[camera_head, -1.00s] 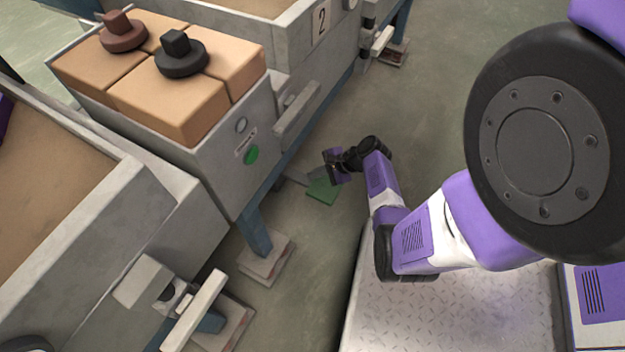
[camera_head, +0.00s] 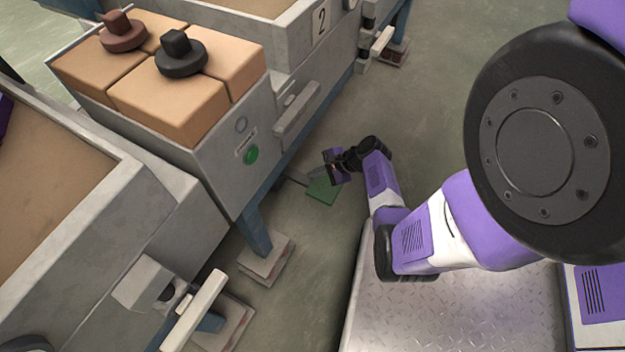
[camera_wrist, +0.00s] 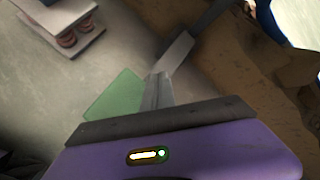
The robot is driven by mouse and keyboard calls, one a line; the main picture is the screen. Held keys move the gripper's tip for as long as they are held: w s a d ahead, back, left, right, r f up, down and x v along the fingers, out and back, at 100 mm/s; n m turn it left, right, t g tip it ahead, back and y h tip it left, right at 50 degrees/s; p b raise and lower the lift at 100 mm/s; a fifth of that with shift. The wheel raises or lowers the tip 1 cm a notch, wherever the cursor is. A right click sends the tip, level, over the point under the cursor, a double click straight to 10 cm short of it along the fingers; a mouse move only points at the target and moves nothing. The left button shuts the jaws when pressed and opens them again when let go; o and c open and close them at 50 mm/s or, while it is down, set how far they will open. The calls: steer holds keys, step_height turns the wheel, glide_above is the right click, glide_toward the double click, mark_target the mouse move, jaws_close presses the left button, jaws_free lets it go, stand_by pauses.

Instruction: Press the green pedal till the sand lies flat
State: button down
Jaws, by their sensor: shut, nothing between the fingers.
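The green pedal (camera_head: 321,189) is a flat plate low by the floor, at the foot of the middle grey box. It also shows in the wrist view (camera_wrist: 113,95). My gripper (camera_head: 321,173) is shut and empty, pointing down at the pedal's rear edge. In the wrist view its grey fingers (camera_wrist: 158,92) overlap the pedal's right edge; I cannot tell whether they touch it or how far it is pressed. The middle box (camera_head: 225,160) holds tan blocks (camera_head: 165,100) with dark round knobs. Brown sand (camera_head: 45,185) lies in the left bin and looks fairly level.
A green button (camera_head: 252,155) is on the middle box's front. A bin marked 2 (camera_head: 321,22) stands behind. Blue legs on pale foot plates (camera_head: 265,260) flank the pedal. The floor (camera_head: 440,90) to the right is clear. A lumpy brown surface (camera_wrist: 235,85) is unclear.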

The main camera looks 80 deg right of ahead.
mark_target(316, 181)
steer(key=shift+f, duration=0.15)
steer(key=shift+f, duration=0.3)
steer(key=shift+s+f+b, duration=0.2)
steer(key=shift+f+b, duration=1.35)
steer(key=shift+f, duration=0.3)
stand_by(1.9)
steer(key=shift+s+a+f+b, duration=0.1)
steer(key=shift+f+b, duration=0.15)
steer(key=shift+f, duration=0.2)
steer(key=shift+s+a+f+b, duration=0.1)
steer(key=shift+f+b, duration=0.15)
steer(key=shift+f, duration=0.15)
stand_by(0.6)
steer(key=shift+r, duration=0.15)
steer(key=shift+r+p, duration=2.2)
steer(key=shift+p, duration=0.2)
steer(key=shift+w+d+r+p, duration=0.1)
steer(key=shift+w+r+p, duration=0.15)
steer(key=shift+r+p, duration=0.4)
